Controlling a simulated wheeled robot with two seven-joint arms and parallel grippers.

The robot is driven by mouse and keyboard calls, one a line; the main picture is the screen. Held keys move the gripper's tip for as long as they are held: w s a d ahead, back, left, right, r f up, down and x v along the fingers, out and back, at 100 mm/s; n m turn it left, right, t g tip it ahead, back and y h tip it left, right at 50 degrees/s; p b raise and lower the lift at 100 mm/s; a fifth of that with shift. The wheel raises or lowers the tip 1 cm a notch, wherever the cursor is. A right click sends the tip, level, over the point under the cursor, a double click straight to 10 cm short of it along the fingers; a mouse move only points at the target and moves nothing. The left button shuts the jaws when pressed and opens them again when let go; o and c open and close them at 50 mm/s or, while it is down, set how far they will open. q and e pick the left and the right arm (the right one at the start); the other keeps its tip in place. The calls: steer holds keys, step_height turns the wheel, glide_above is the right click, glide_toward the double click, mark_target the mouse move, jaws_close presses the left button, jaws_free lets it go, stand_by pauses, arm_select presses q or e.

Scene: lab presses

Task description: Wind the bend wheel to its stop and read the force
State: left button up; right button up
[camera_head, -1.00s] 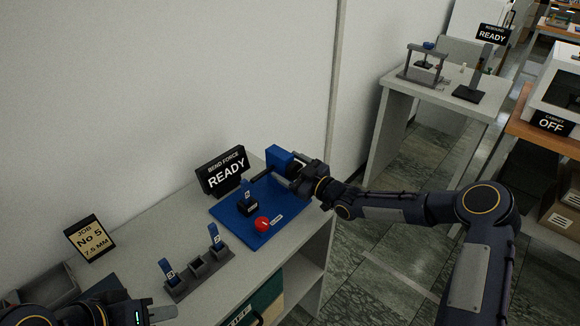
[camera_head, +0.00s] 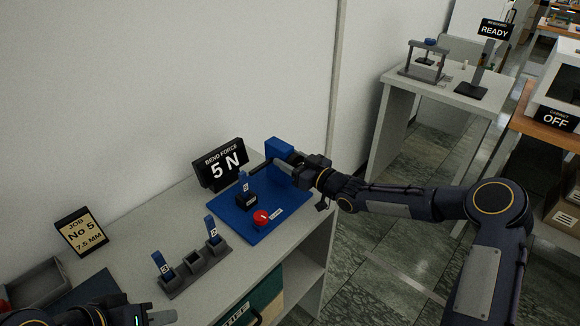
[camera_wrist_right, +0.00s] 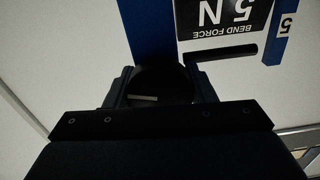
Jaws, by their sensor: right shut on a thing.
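The bend force display (camera_head: 223,165) at the back of the bench reads "5 N"; in the right wrist view the display (camera_wrist_right: 226,14) shows the same reading upside down. The blue bend rig (camera_head: 279,150) stands on a blue base plate (camera_head: 287,197). A blue-topped specimen (camera_head: 243,184) stands upright in the rig's dark holder. My right gripper (camera_head: 305,170) is at the rig's right side. In the right wrist view it is shut on the dark round bend wheel (camera_wrist_right: 160,84). My left gripper (camera_head: 150,316) is at the lower left edge, away from the rig; its jaws are partly cut off.
A red button (camera_head: 261,217) sits on the plate's front. A rack (camera_head: 193,268) holds two blue specimens, with its middle slot empty. A job card (camera_head: 82,232) reads "No 5, 7.5 MM". A grey tray (camera_head: 36,287) lies at left. Another press (camera_head: 426,62) stands on the far table.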

mark_target(298, 164)
stand_by(0.3)
steer(key=o, duration=1)
steer(key=shift+b+v, duration=0.65)
steer(key=shift+v, duration=3.25)
steer(key=shift+d, duration=0.1)
